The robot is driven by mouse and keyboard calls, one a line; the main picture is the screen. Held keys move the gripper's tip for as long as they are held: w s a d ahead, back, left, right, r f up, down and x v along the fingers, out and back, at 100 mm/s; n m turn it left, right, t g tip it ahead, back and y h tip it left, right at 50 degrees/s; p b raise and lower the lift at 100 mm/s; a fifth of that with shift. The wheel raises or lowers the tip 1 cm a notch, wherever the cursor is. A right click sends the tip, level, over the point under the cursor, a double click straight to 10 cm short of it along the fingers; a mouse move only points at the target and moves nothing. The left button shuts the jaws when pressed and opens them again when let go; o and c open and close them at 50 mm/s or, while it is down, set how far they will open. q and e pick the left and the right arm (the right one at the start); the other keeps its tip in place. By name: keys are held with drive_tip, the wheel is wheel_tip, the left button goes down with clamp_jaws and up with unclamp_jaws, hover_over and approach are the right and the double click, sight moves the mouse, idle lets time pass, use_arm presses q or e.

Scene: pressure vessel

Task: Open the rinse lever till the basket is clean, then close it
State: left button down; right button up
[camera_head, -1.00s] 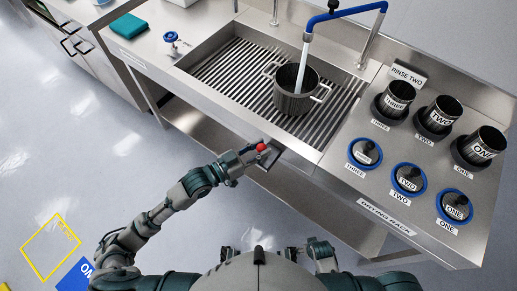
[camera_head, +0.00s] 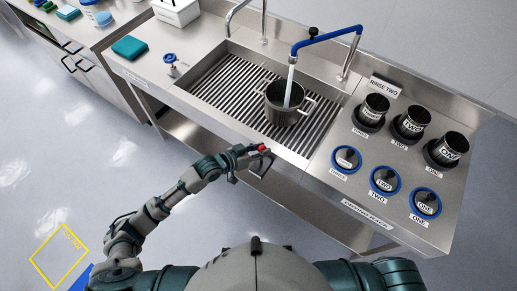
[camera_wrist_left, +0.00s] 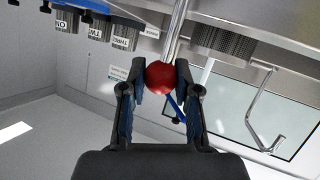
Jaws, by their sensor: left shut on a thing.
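The rinse lever's red ball knob (camera_head: 263,148) is at the sink's front edge, and it fills the gap between my fingers in the left wrist view (camera_wrist_left: 160,77). My left gripper (camera_head: 257,153) is shut on this knob. The dark basket (camera_head: 282,116) with two side handles stands upright on the slatted sink floor. A white stream of water (camera_head: 290,84) runs from the blue spout (camera_head: 327,42) into it. The basket's inside is too small to judge for dirt. My right gripper is out of view.
Dark labelled cups (camera_head: 411,123) and blue-ringed round holders (camera_head: 385,180) are on the counter right of the sink. A small blue-topped valve (camera_head: 170,60) and teal cloth (camera_head: 129,47) are to the left. Open floor lies in front.

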use_arm(q)
drive_tip(key=w+d+g+y+p, duration=0.1)
drive_tip(key=p, duration=0.1)
drive_tip(key=w+d+f+g+y+p, duration=0.1)
drive_tip(key=p, duration=0.1)
drive_tip(key=w+d+n+g+y+p, duration=0.1)
drive_tip(key=p, duration=0.1)
drive_tip(key=shift+w+f, duration=0.35)
drive_tip(key=shift+w, duration=0.05)
idle(0.3)
